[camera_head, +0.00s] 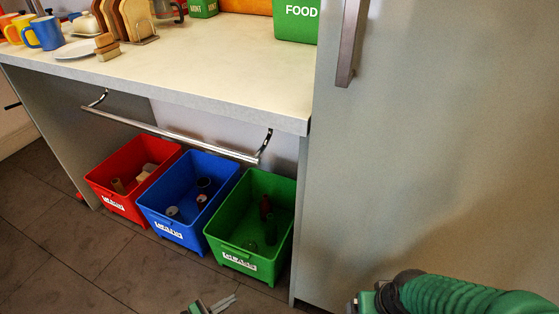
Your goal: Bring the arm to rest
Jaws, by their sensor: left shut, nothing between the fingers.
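My left gripper (228,301) shows at the bottom edge, left of centre, in the head view. Its fingers are shut with nothing between them, and most of its arm is cut off below. It is in front of the green bin, and appears clear of it. A green ribbed part of my right arm (455,294) comes in at the lower right, in front of the fridge-like panel. The right gripper's fingers are not in view.
Red (122,200), blue (180,232) and green (240,257) bins holding small items stand under the counter (210,70). A metal rail (165,134) hangs above them. A tall grey door (450,150) with a handle (350,45) fills the right. Tiled floor (90,265) is free at lower left.

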